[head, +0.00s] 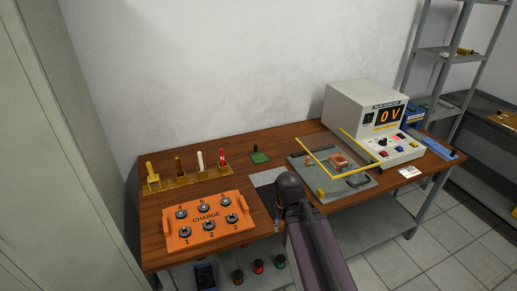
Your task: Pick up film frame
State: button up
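A thin yellow frame (350,170) is at the right half of the wooden bench, over a grey plate (330,190). It looks like the film frame, though I cannot be sure from its shape alone. Its bars form an angled outline around a small copper-orange block (339,161). I cannot tell whether the frame rests on the plate or stands above it. My dark arm reaches up from the bottom, and its rounded joint is in front of the plate's left edge. My gripper's fingers do not show.
An orange CHARGE panel (207,219) with several terminals is at the front left of the bench (270,238). Behind it is a brass rack (188,181) with upright pieces. A pulse-type meter box (350,103) reading 0 V stands at the back right.

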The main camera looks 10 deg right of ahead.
aim_at(257, 157)
jog(key=i, duration=0.95)
jog(key=u, duration=0.05)
